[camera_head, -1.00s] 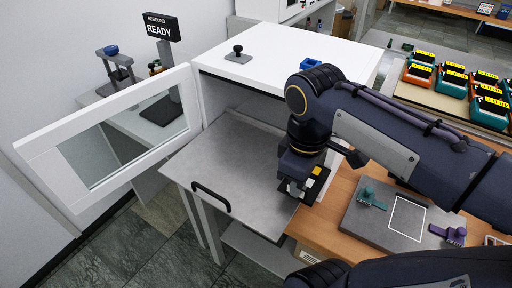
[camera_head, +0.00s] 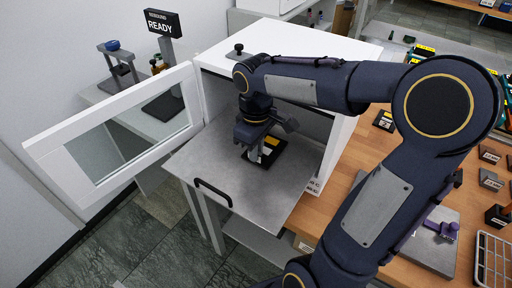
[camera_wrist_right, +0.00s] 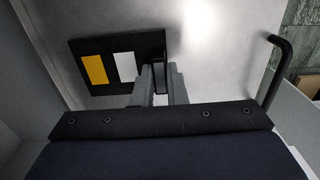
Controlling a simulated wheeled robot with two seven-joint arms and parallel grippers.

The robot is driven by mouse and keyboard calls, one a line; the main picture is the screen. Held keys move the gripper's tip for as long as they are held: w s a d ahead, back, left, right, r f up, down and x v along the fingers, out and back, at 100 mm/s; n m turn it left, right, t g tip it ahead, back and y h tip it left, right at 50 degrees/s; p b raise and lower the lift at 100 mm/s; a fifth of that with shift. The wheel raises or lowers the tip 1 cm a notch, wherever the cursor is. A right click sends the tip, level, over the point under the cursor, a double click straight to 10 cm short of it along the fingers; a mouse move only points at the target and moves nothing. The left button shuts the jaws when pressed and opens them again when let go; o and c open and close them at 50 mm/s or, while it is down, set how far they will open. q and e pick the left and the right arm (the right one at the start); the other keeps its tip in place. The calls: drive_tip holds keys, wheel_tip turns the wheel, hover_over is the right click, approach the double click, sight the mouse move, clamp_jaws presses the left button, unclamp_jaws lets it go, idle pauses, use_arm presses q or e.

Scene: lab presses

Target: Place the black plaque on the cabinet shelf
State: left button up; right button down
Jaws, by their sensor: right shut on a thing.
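The black plaque (camera_head: 272,152) has a yellow and a white patch. It lies flat over the grey metal cabinet shelf (camera_head: 215,160), near the cabinet opening; I cannot tell whether it touches the metal. It also shows in the right wrist view (camera_wrist_right: 117,44). My right gripper (camera_head: 257,155) is shut on one edge of the plaque, and its fingers (camera_wrist_right: 160,78) show in the wrist view. The white cabinet (camera_head: 300,40) stands behind, and my forearm covers part of its top and opening. My left gripper is not in view.
The cabinet door (camera_head: 105,130) with its window stands open to the left. A black handle (camera_head: 212,192) is on the shelf's front edge. A wooden table (camera_head: 345,185) with small black blocks and a purple clamp (camera_head: 440,229) is on the right. The shelf's front left is clear.

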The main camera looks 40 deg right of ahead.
drive_tip(key=shift+f, duration=0.2)
drive_tip(key=c, duration=1.5)
unclamp_jaws()
drive_tip(key=shift+o, duration=0.2)
wheel_tip(320, 180, up, 12)
drive_tip(key=s+a+f+m+t+y, duration=0.1)
drive_tip(key=s+a+f+m+t, duration=0.1)
drive_tip(key=s+f, duration=0.1)
drive_tip(key=s+a+f+m+t+y, duration=0.1)
drive_tip(key=s+a+f+m, duration=0.1)
drive_tip(key=s, duration=0.4)
drive_tip(key=s+a+f+m+t+y, duration=0.1)
drive_tip(key=s+a+f+m+t, duration=0.1)
drive_tip(key=s+f, duration=0.3)
drive_tip(key=shift+s+a+f+t+y+p, duration=0.1)
drive_tip(key=shift+a+f+t+y+p, duration=0.1)
drive_tip(key=shift+a, duration=0.25)
drive_tip(key=shift+s+a+f+t+y+p, duration=0.1)
drive_tip(key=shift+a+y+p, duration=0.1)
drive_tip(key=shift+a, duration=0.25)
